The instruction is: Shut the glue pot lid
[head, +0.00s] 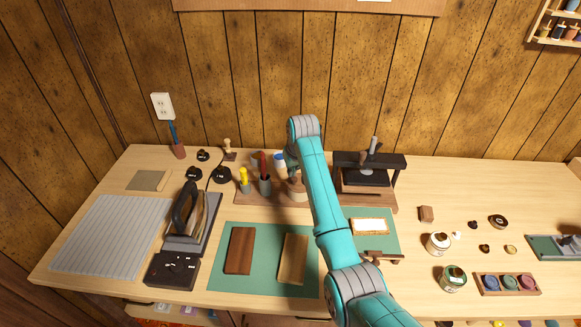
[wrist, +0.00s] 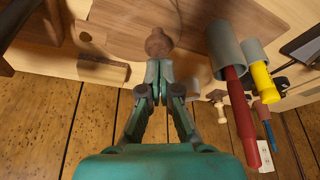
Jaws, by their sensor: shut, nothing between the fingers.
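In the wrist view a round brown wooden knob (wrist: 158,42) is right in front of my fingertips, over a pale wooden surface. My gripper (wrist: 158,66) is shut and empty, its fingertips close to the knob; I cannot tell whether they touch it. In the head view the fingertips are hard to make out.
A grey cup (head: 265,184) with a red-handled tool and a yellow-handled tool (head: 243,177) stand left of the pot. A black press (head: 370,172) stands to the right. A green mat (head: 265,270) with brown blocks lies in front. Small jars (head: 438,243) stand on the right.

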